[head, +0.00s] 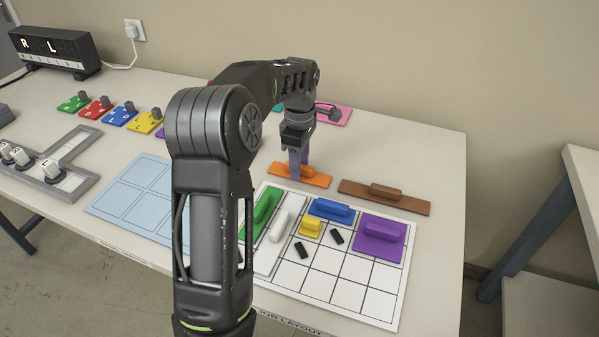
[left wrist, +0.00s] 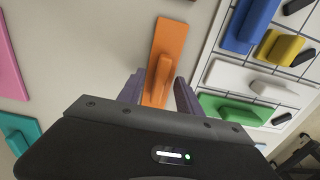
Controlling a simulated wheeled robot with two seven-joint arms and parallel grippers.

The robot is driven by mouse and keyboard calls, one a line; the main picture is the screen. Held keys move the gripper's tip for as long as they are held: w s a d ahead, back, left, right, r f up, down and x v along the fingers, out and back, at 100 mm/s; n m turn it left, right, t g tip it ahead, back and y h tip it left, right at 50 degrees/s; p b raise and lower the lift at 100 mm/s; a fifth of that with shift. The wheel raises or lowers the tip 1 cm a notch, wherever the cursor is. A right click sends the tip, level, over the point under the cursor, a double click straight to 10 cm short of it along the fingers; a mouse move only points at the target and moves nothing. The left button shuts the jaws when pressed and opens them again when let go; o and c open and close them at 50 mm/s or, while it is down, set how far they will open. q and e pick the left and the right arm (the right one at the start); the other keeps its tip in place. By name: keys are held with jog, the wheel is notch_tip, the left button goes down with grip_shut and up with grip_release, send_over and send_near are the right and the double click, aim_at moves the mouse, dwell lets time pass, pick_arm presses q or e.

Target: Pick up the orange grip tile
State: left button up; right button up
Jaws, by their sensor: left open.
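The orange grip tile (head: 318,180) is a flat orange strip with a raised grip, lying on the table behind the white grid sheet. It also shows in the left wrist view (left wrist: 169,45), running up the picture. My left gripper (head: 298,176) points down over its left part in the head view. In the left wrist view the two purple fingers (left wrist: 158,98) are apart, one on each side of the raised orange grip, with a gap visible. Whether they touch the tile cannot be told. My right gripper is not in view.
The white grid sheet (head: 346,287) holds green, white, blue, yellow and purple tiles and small black pieces. A brown tile (head: 384,196) lies right of the orange one. A light blue sheet (head: 133,196), a grey tray (head: 68,163) and colored tagged pieces lie left.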

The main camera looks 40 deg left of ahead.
pick_arm(q)
jog(key=shift+c, duration=0.3)
grip_shut()
dwell(1.1)
